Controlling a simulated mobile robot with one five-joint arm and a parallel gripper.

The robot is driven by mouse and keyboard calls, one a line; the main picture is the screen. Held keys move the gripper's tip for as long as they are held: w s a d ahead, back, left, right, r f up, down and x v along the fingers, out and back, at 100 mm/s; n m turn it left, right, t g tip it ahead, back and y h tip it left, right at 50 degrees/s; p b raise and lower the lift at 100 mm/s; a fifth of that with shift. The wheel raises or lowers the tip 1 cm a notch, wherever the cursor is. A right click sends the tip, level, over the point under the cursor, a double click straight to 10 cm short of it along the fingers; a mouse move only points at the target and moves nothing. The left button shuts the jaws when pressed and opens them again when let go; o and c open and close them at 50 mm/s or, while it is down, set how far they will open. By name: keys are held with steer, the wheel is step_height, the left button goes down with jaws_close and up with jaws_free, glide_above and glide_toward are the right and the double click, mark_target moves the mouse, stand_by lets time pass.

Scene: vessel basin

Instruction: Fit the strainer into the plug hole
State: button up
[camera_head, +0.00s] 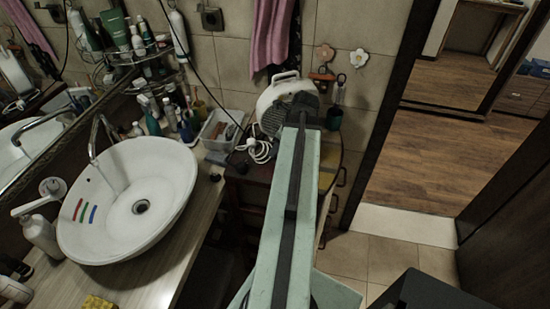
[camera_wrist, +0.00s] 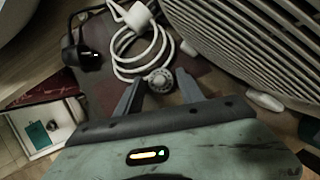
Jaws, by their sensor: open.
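The white oval basin (camera_head: 90,215) stands on the counter at the left of the head view. Its plug hole (camera_head: 141,206) shows as a dark round opening in the bottom. In the wrist view a small round metallic piece, which looks like the strainer (camera_wrist: 158,82), lies on the dark cabinet top beside a white cable coil. My gripper (camera_wrist: 161,78) is open, with one dark finger on each side of this piece. Contact cannot be told. In the head view my gripper (camera_head: 292,108) is over the cabinet, right of the basin; the strainer is hidden there.
A white appliance with a grille (camera_wrist: 255,45) stands close to the right finger; it also shows in the head view (camera_head: 272,97). The white cable (camera_wrist: 120,60) and a black plug (camera_wrist: 88,60) lie nearby. The tap (camera_head: 95,140) overhangs the basin's back. Bottles and a clear box (camera_head: 215,130) stand behind.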

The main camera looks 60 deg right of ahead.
steer(key=shift+r, duration=0.1)
jaws_close()
steer(key=shift+r, duration=0.15)
